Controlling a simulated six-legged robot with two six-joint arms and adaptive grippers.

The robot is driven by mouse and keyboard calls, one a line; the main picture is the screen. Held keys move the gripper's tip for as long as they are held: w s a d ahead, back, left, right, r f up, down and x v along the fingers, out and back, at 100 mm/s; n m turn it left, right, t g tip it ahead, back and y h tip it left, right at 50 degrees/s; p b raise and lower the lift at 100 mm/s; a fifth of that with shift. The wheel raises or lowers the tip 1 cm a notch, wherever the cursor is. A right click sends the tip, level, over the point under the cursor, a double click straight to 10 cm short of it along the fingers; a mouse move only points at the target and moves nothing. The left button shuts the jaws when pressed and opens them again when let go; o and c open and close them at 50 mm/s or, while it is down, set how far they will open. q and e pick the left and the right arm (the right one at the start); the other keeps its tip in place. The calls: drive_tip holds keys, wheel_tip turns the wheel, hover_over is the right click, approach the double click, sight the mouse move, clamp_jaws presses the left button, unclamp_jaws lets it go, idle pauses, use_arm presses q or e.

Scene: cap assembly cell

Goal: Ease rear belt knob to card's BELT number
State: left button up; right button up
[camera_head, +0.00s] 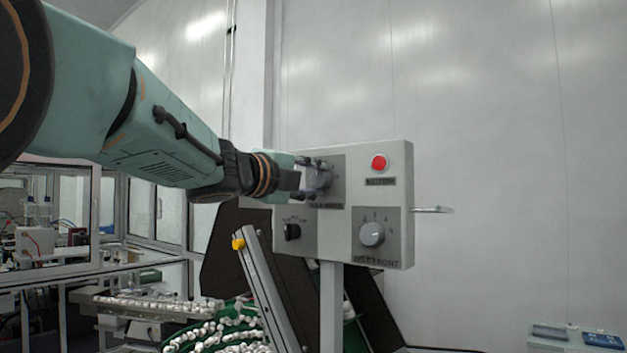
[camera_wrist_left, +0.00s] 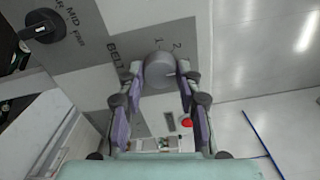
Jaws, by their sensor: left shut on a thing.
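The grey control panel (camera_head: 345,228) stands upright on a post. My left gripper (camera_head: 318,178) is at its upper left dial, with the fingers around the rear belt knob (camera_head: 321,176). In the left wrist view, the round grey rear belt knob (camera_wrist_left: 160,70) sits between the fingertips of my left gripper (camera_wrist_left: 160,88), which is shut on it. No readable card with a BELT number shows. My right gripper is not in view.
The panel also carries a red button (camera_head: 379,162), a front belt knob (camera_head: 371,233) and a black selector (camera_head: 292,232). A yellow-tipped metal rail (camera_head: 262,285) slants close by at lower left. Conveyors with white caps (camera_head: 225,333) lie below. Blue items (camera_head: 603,340) lie at lower right.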

use_arm(q)
drive_tip(key=shift+r, duration=0.15)
drive_tip(key=o, duration=1.2)
drive_tip(key=shift+a, duration=0.1)
drive_tip(key=shift+c, duration=0.2)
drive_tip(key=v, duration=0.7)
drive_tip(key=shift+s, duration=0.25)
drive_tip(key=shift+w+a, duration=0.1)
drive_tip(key=shift+w, duration=0.1)
drive_tip(key=shift+s, duration=0.15)
